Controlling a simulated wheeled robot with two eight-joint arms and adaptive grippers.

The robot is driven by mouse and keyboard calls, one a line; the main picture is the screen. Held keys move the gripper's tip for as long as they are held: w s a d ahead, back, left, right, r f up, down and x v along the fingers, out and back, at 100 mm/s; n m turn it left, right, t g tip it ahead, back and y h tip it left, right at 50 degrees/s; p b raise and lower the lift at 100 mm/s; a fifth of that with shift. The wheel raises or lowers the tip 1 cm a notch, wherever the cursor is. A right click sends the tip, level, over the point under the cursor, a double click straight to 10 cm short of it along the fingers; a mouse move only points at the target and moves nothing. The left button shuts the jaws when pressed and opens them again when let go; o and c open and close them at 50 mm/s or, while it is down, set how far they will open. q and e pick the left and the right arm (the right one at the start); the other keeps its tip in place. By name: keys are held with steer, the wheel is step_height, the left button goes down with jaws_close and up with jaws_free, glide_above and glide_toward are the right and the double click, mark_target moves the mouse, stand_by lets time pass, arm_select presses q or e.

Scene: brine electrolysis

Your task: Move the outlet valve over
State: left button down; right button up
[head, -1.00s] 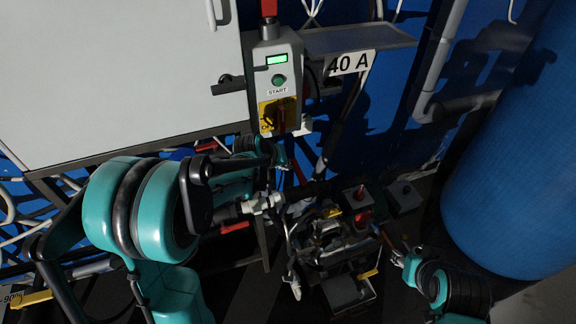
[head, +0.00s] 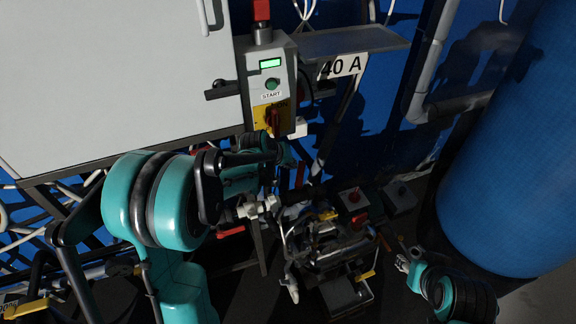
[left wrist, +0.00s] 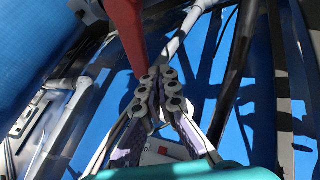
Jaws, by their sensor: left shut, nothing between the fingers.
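A red lever (left wrist: 125,30) hangs close beside my left gripper (left wrist: 158,88) in the left wrist view. The gripper's fingers are together with nothing between them. Whether they touch the lever, I cannot tell. In the head view the left arm reaches in beside the control box, and its fingertips are small and dark there. A red handle (head: 230,231) sits on the piping below the arm, and a thin red strip (head: 300,175) shows right of the wrist. Which one is the outlet valve is not clear. My right gripper (head: 403,262) is low at right, too small to read.
A control box (head: 284,85) with a green screen and a red-and-yellow switch stands beside a grey cabinet (head: 120,80). Piping and equipment (head: 325,245) crowd the lower middle. A blue tank (head: 520,160) fills the right side. Dark floor shows at the bottom.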

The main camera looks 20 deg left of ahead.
mark_target(302, 166)
arm_select(q)
steer(key=shift+w+d+m+g+h, duration=0.15)
steer(key=shift+w+d+m+h, duration=0.15)
steer(key=shift+d, duration=0.25)
steer(key=shift+w+d+m+g+h, duration=0.2)
steer(key=shift+w+d+m, duration=0.15)
steer(key=shift+d, duration=0.2)
steer(key=shift+d+m, duration=0.25)
steer(key=shift+d, duration=0.35)
steer(key=d+m, duration=0.1)
steer(key=d+m+g+h, duration=0.1)
steer(key=m, duration=0.1)
steer(key=d+m+h, duration=0.1)
steer(key=shift+s+d+g, duration=0.3)
steer(key=shift+g, duration=0.05)
steer(key=shift+d, duration=0.1)
